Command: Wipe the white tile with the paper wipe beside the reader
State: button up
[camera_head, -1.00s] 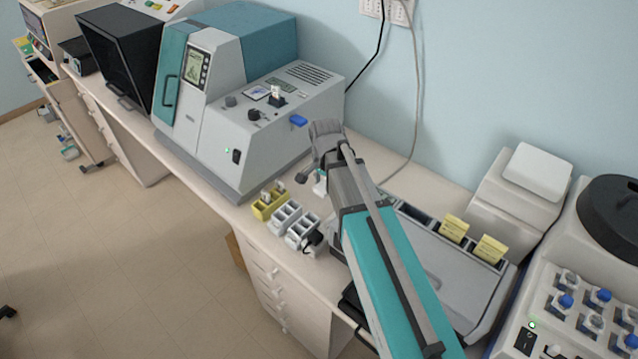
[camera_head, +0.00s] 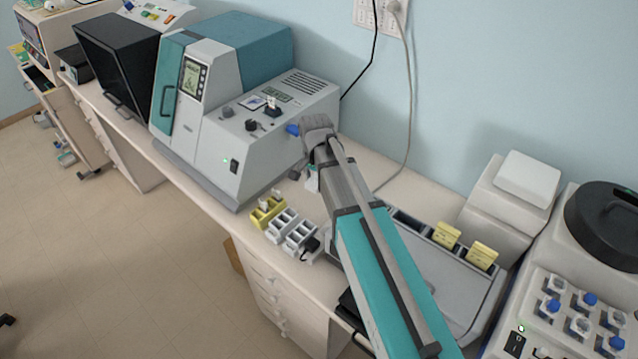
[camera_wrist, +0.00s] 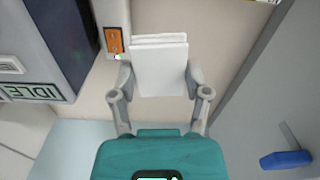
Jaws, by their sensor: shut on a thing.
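My gripper (camera_wrist: 161,80) is shut on a white folded pad, which looks like the paper wipe (camera_wrist: 160,62). The pad stands out past both fingertips, over a pale bench surface. In the head view my arm reaches over the bench beside the large grey and teal machine; the fingers and the wipe are mostly hidden there behind my own wrist. I cannot make out the white tile for certain in either view. Which machine is the reader is not clear.
The grey and teal machine (camera_head: 235,110) has a blue lever (camera_head: 293,130), near my wrist. Small yellow (camera_head: 268,212) and grey racks (camera_head: 298,236) stand at the bench's front edge. A long grey unit with yellow cards (camera_head: 447,234) is to the right. An orange switch (camera_wrist: 114,40) is close to the wipe.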

jog(key=w+a+r+n+p, duration=0.3)
jog(key=w+r+p, duration=0.3)
jog(key=r+p, duration=0.2)
jog(key=w+a+r+n+p, duration=0.4)
jog(key=w+a+r+p, duration=0.1)
jog(key=r+p, duration=0.3)
jog(key=shift+w+a+r, duration=0.4)
jog(key=shift+w+r, duration=0.45)
jog(key=shift+s, duration=0.15)
